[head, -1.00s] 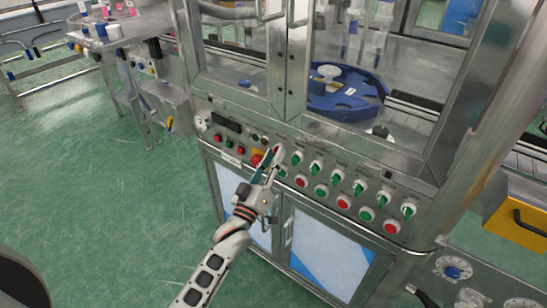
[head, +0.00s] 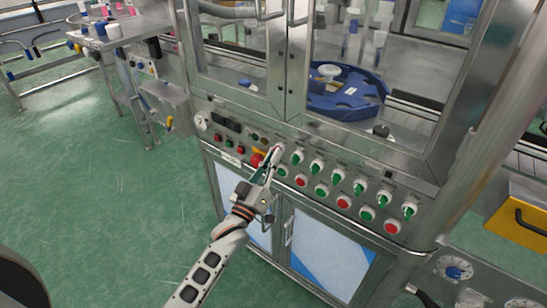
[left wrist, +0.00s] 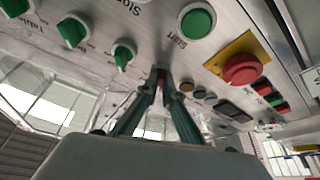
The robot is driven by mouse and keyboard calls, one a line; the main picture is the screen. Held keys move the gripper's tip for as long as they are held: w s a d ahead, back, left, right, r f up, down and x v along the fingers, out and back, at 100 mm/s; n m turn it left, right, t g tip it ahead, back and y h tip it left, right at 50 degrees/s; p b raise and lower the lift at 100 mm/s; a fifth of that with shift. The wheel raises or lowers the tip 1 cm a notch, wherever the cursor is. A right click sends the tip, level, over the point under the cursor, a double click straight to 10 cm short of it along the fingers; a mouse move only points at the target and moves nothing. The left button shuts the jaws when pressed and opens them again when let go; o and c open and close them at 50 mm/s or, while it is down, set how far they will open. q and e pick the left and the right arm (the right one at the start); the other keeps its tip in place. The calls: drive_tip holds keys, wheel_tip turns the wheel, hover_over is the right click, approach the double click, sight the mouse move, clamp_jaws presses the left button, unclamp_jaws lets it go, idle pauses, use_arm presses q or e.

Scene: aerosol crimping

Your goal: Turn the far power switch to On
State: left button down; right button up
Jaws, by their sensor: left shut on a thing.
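The steel machine's control panel (head: 240,150) slopes across the middle of the head view. The power switch (head: 279,148), a round white-rimmed knob with a red handle, sits at the left end of the upper row of knobs. My left gripper (head: 272,158) reaches it from below, its fingers shut on the handle. In the left wrist view the gripper's fingertips (left wrist: 161,74) meet around a small red piece, the handle of the switch, mostly hidden between them. The direction the handle points cannot be read. My right gripper is not in view.
Green-handled knobs (head: 316,167) continue to the right, above red and green push buttons (head: 343,202). A red emergency button on a yellow plate (left wrist: 242,69) is close to the left gripper. Glass doors stand above the panel; cabinet doors (head: 325,255) are below.

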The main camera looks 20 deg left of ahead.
use_arm(q)
drive_tip(key=m+g+h, duration=0.1)
drive_tip(key=m+h, duration=0.1)
drive_tip(key=m, duration=0.3)
drive_tip(key=m+g+h, duration=0.1)
drive_tip(key=m+h, duration=0.1)
drive_tip(key=m, duration=0.3)
drive_tip(key=m+h, duration=0.3)
drive_tip(key=m, duration=0.2)
drive_tip(key=shift+w+a+r+g+b, duration=0.1)
drive_tip(key=shift+a+g+b, duration=0.2)
drive_tip(key=shift+g+b, duration=0.1)
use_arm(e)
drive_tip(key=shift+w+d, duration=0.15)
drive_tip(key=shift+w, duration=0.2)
use_arm(q)
drive_tip(key=shift+m, duration=0.3)
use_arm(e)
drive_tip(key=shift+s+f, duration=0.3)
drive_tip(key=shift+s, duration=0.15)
use_arm(q)
drive_tip(key=c, duration=2.2)
unclamp_jaws()
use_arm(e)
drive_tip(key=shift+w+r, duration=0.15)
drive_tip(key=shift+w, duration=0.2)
